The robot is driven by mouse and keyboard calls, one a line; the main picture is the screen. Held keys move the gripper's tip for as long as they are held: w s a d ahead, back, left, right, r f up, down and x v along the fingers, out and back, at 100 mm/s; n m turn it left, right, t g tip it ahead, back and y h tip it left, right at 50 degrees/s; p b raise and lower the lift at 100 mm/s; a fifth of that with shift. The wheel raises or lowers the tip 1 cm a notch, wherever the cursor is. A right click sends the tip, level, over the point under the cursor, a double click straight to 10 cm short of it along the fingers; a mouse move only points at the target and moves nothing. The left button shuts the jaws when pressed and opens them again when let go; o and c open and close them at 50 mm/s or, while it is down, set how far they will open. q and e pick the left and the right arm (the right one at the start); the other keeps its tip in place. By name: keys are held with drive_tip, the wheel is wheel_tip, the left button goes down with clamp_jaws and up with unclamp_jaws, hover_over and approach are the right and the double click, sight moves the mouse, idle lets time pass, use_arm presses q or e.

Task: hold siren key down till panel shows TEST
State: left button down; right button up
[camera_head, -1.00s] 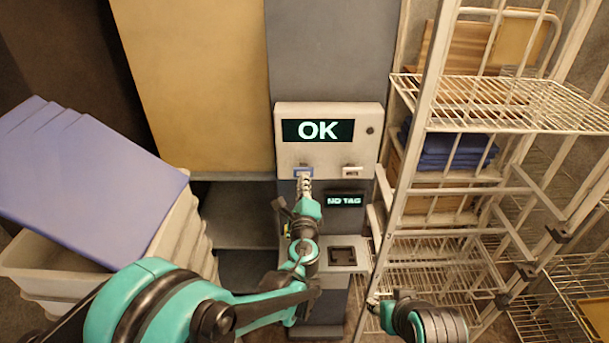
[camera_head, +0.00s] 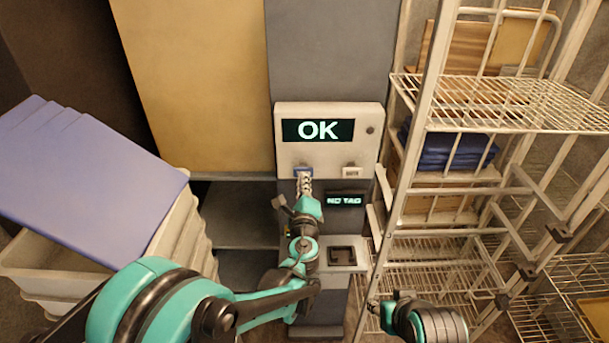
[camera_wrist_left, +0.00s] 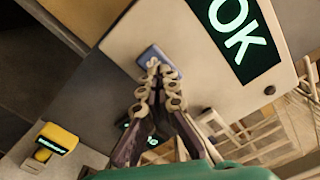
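The alarm panel (camera_head: 363,110) is a pale box on a grey column, and its screen (camera_head: 318,130) reads OK. Below the screen are a blue key (camera_head: 303,170) at left and a white key (camera_head: 352,172) at right. The blue key also shows in the left wrist view (camera_wrist_left: 151,56). My left gripper (camera_head: 304,178) has its fingertips together at the blue key's lower edge; in the left wrist view the tips (camera_wrist_left: 153,66) overlap it. I cannot tell whether the key is pressed in. My right gripper (camera_head: 374,303) is low, apart from the panel; its fingers are too small to read.
A small display (camera_head: 345,200) under the panel reads NO TAG, above a grey tray (camera_head: 345,256). A wire rack (camera_head: 500,105) stands close at right. Pale crates (camera_head: 50,268) with blue lids (camera_head: 95,180) stand at left. A yellow device (camera_wrist_left: 58,138) shows in the left wrist view.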

use_arm(q)
drive_tip(key=shift+w, duration=0.7)
drive_tip(key=shift+w+b, duration=0.1)
drive_tip(key=shift+b, duration=0.25)
idle(0.7)
idle(2.8)
drive_tip(key=s, duration=0.7)
drive_tip(key=shift+b, duration=0.3)
